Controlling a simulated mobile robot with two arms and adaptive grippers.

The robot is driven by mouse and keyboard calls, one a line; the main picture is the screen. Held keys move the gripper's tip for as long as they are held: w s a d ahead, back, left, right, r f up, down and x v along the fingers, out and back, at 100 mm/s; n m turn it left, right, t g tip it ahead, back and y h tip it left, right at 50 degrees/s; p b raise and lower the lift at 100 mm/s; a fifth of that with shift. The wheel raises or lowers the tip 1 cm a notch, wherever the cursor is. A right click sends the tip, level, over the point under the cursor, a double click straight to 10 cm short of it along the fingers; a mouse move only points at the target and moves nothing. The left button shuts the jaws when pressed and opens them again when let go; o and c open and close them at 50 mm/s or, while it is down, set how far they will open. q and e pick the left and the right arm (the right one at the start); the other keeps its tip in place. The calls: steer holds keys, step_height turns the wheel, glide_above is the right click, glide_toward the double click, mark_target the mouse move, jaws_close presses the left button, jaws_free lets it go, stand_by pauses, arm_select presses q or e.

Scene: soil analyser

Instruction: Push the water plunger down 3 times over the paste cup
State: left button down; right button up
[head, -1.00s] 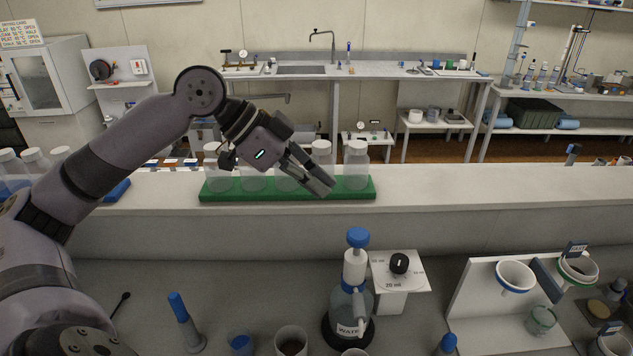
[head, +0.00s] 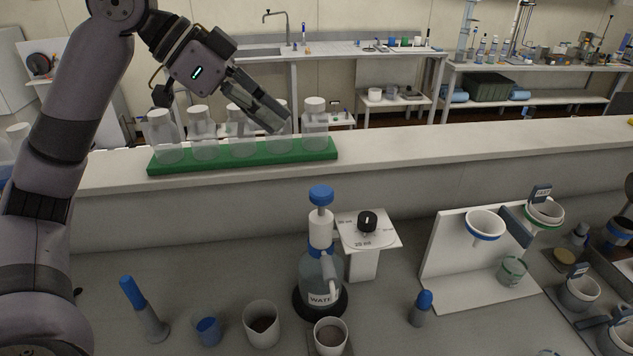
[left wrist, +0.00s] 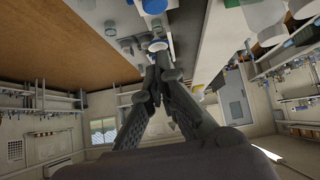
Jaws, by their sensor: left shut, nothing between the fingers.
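The water dispenser bottle (head: 318,272), labelled WATE…, stands on the bench in the head view. Its blue-topped plunger (head: 321,196) stands up on a white neck. A cup (head: 330,334) with greyish content, which looks like the paste cup, stands in front of the bottle near the bottom edge. My left gripper (head: 280,125) is shut and empty, up and left of the plunger, in front of the bottle rack and well apart from the plunger. Its closed fingers (left wrist: 157,62) also show in the left wrist view. My right gripper is not in view.
A dial stand (head: 367,224) is right of the bottle. A green rack (head: 240,157) of clear bottles sits on the raised ledge. A cup with dark soil (head: 262,322), a blue cup (head: 208,331) and a white funnel stand (head: 480,270) are nearby.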

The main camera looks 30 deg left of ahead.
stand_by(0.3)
arm_select(q)
steer(key=p, duration=0.1)
glide_above(317, 192)
step_height(317, 192, down, 7)
steer(key=shift+s+r, duration=0.1)
step_height(317, 192, down, 3)
steer(key=shift+r, duration=0.1)
steer(key=shift+a+f, duration=0.1)
steer(key=shift+f, duration=0.6)
steer(key=shift+f, duration=0.1)
